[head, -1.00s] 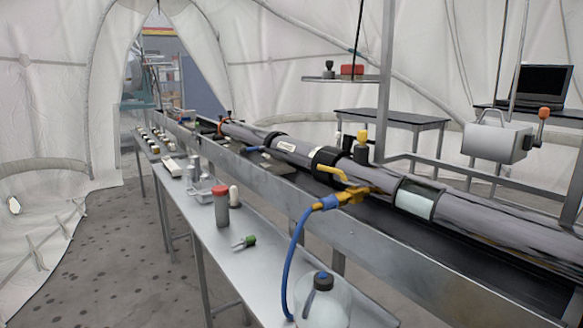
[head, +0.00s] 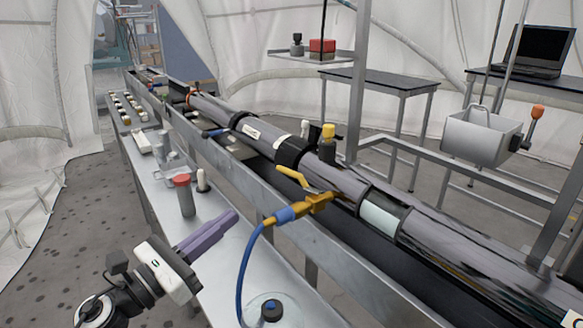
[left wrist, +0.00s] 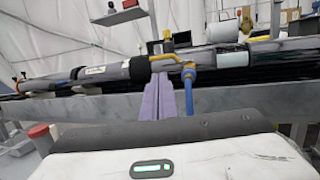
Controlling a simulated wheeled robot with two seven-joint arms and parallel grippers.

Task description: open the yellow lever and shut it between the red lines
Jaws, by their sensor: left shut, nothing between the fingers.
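The yellow lever (head: 294,178) sits on a brass valve (head: 318,201) on the side of the long grey tube. It slants up and left from the valve in the head view. A blue hose (head: 244,262) hangs from the valve. My left gripper (head: 234,214) is shut and empty over the bench, lower left of the lever and apart from it. In the left wrist view its purple fingers (left wrist: 163,82) point up toward the lever (left wrist: 162,58); I cannot judge the gap there. I cannot make out any red lines. My right gripper is not in view.
A metal rail (head: 340,270) runs along the tube's near side. A shelf post (head: 358,80) stands behind the tube.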

